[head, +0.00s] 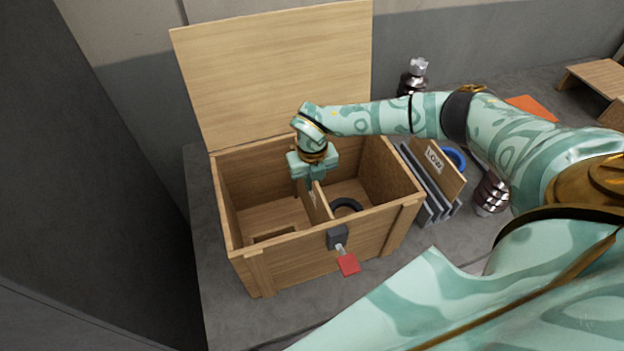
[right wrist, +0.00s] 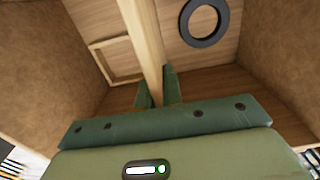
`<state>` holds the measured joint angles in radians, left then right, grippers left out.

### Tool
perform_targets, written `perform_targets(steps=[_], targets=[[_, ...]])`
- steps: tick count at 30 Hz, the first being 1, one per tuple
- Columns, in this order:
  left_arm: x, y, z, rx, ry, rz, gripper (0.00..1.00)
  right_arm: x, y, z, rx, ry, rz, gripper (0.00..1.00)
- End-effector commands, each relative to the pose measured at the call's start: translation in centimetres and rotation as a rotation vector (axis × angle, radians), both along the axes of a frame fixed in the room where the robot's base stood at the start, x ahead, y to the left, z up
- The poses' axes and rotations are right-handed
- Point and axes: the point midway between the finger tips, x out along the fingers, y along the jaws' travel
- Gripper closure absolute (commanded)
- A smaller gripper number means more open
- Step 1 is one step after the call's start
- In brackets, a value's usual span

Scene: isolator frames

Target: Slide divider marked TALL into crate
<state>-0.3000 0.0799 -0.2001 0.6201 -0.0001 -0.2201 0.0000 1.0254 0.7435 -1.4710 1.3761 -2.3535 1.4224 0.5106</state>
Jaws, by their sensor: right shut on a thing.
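The wooden crate (head: 300,258) stands on a grey surface with its lid (head: 275,75) raised at the back. My right gripper (head: 313,184) is down inside the crate, shut on the top edge of a wooden divider (head: 322,204). The divider stands roughly upright inside, running front to back between the left and right parts. Its small pale label is too small to read. In the right wrist view the divider (right wrist: 143,40) runs away from between the fingers (right wrist: 158,90). Whether its lower edge touches the floor is hidden. My left gripper is not in view.
A black ring (head: 347,205) lies right of the divider, a wooden frame (head: 274,234) left. A red tag (head: 348,265) hangs from the front latch (head: 338,238). Right of the crate, a board marked LOW (head: 440,168) stands in a grey rack (head: 432,205), near metal bottles (head: 490,196).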

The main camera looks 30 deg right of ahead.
Motion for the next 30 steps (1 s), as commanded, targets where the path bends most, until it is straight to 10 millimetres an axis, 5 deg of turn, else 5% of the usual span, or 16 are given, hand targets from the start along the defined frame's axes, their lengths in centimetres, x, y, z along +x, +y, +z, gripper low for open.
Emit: perform_targets(steps=[30], targets=[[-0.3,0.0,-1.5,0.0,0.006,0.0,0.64,0.0,0.0,-2.6,0.0,-0.001,-0.001,1.0]])
